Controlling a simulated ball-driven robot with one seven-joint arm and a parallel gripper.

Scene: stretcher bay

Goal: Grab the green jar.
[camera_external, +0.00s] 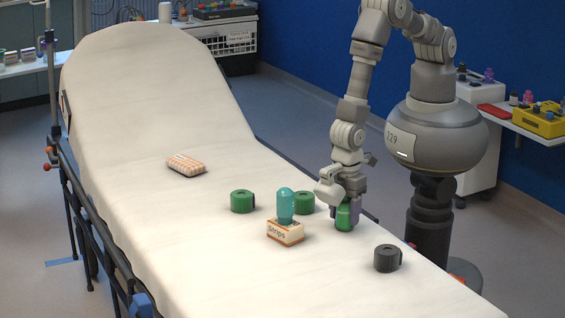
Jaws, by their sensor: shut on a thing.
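The green jar (344,219) is upright on the white stretcher, at the right-hand side of the group of objects. My gripper (345,205) reaches down from above and is shut on the jar, with its fingers covering the jar's upper part. The jar's base is at or very near the stretcher surface; I cannot tell whether it touches.
A teal bottle (286,205) stands at a small "strips" box (285,233). Green rolls (242,201) (304,203) lie to the left of the jar. A dark grey roll (387,258) lies front right. A checked packet (186,166) lies farther back. The stretcher's front left (215,275) is clear.

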